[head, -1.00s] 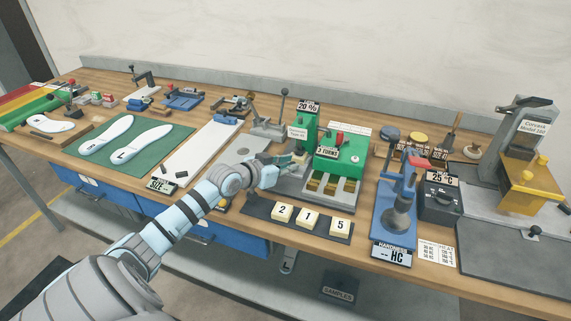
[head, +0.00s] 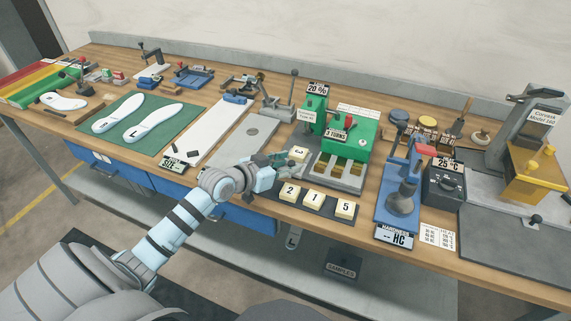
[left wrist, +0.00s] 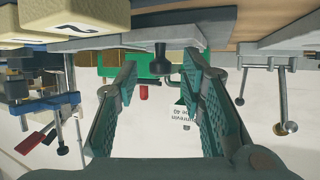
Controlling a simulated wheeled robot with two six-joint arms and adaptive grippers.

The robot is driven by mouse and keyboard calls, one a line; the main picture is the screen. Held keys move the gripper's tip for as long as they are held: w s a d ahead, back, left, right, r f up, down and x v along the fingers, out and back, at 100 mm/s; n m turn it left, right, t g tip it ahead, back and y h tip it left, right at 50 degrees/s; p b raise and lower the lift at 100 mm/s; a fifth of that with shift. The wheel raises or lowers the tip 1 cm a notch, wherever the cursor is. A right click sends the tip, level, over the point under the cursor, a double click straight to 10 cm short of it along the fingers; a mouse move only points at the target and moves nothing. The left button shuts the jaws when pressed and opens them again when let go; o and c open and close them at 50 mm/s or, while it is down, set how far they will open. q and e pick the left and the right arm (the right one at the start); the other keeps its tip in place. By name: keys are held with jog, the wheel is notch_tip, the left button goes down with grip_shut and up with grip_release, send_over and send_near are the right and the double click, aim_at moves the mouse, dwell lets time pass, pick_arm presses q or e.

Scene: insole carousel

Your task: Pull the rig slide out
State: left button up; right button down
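The rig is a green press (head: 314,112) on a grey base, with a sign on its front. A pale block marked 3 (head: 298,154) sits in front of it, on what looks like the grey rig slide (left wrist: 190,42). In the left wrist view, a dark knob (left wrist: 161,56) shows at the edge of that plate, between and just beyond my fingertips. My left gripper (head: 285,165) is open at the front of the rig, with a gap on each side of the knob. It hides much of the slide in the head view. My right gripper is not in view.
A dark tray with blocks 2 (head: 290,192), 1 and 5 lies just in front of the rig. A green unit with brass-coloured slots (head: 340,165) stands to the right. A blue hardness tester (head: 402,200) is further right. A grey lever stand (head: 280,110) is behind left.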

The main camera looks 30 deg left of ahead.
pick_arm(q)
jog(key=v, duration=0.7)
jog(key=shift+a+f, duration=0.1)
jog(key=shift+s+r, duration=0.2)
jog(key=shift+s, duration=0.1)
jog(key=shift+w, duration=0.1)
